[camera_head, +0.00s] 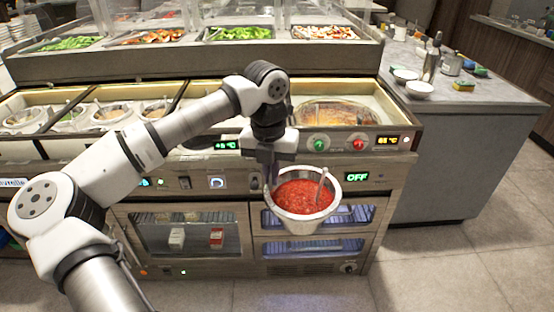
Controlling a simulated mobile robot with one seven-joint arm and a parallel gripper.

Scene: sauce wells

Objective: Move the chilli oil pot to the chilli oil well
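The chilli oil pot is a round pale pot (302,214) full of red sauce, with a spoon (321,186) standing in it. It hangs upright in front of the counter, below and slightly right of my gripper (272,178). My gripper's fingers reach the pot's left rim and appear to hold it, though the contact is partly hidden. Behind my arm, a well (345,112) with orange-brown contents is set in the counter top at the right. I cannot read any label naming the chilli oil well.
Several sauce pots, including one pot (110,113), sit in wells at the left. Food trays line the raised shelf (200,60) behind. The counter's front panel (330,142) has buttons and displays. A grey side counter (440,110) with bowls and bottles stands at the right.

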